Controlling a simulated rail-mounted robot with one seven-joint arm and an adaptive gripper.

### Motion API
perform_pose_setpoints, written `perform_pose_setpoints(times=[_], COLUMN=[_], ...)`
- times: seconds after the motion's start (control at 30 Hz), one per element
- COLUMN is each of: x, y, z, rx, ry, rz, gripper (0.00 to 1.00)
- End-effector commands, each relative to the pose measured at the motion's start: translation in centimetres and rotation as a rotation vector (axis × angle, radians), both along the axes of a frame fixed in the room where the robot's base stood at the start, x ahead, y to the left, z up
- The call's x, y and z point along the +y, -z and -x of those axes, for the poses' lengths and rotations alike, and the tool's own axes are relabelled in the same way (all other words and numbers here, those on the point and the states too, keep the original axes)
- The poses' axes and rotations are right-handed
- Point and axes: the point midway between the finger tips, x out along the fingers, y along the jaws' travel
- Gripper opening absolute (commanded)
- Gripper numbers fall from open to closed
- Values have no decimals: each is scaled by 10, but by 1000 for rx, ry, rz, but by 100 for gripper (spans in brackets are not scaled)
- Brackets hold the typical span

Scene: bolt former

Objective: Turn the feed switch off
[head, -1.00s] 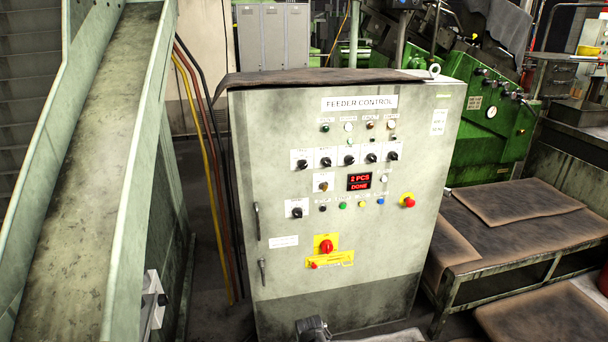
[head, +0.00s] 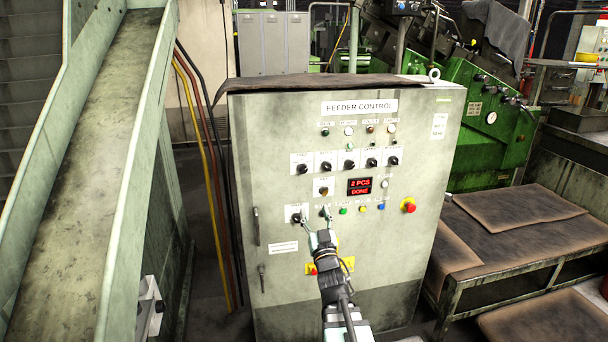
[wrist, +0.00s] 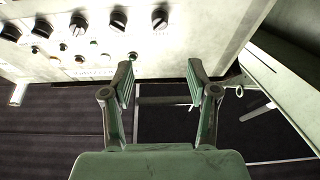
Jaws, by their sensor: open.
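The feeder control cabinet (head: 290,250) stands upright in the middle of the head view. Its face has a row of black rotary knobs (head: 349,162), an orange-brown knob (head: 324,191) below them, and a single black knob (head: 296,217) at lower left. Their small labels are unreadable, so I cannot tell which is the feed switch. My gripper (head: 314,213) is open and empty in front of the panel, its fingertips near the lower-left knob; contact is unclear. In the wrist view, the open fingers (wrist: 160,85) lie below several black knobs (wrist: 118,20).
A red display (head: 360,186) reads "2 PCS DONE". A red emergency button (head: 408,205) is at right. My arm mostly hides the red-and-yellow main switch. A sloped green chute (head: 90,150) stands left; a low bench (head: 500,262) stands right.

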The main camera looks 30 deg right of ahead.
Motion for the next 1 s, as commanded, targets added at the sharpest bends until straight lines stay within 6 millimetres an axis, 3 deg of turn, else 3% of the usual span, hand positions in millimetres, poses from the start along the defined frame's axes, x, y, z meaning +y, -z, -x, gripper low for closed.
perform_pose_setpoints(times=[0.7, 1.0], x=[-35, -44], y=[-49, -62], z=[-114, -145], rx=[3, 4], ry=[1, 2], rz=[-1, -2], gripper=[59, 59])
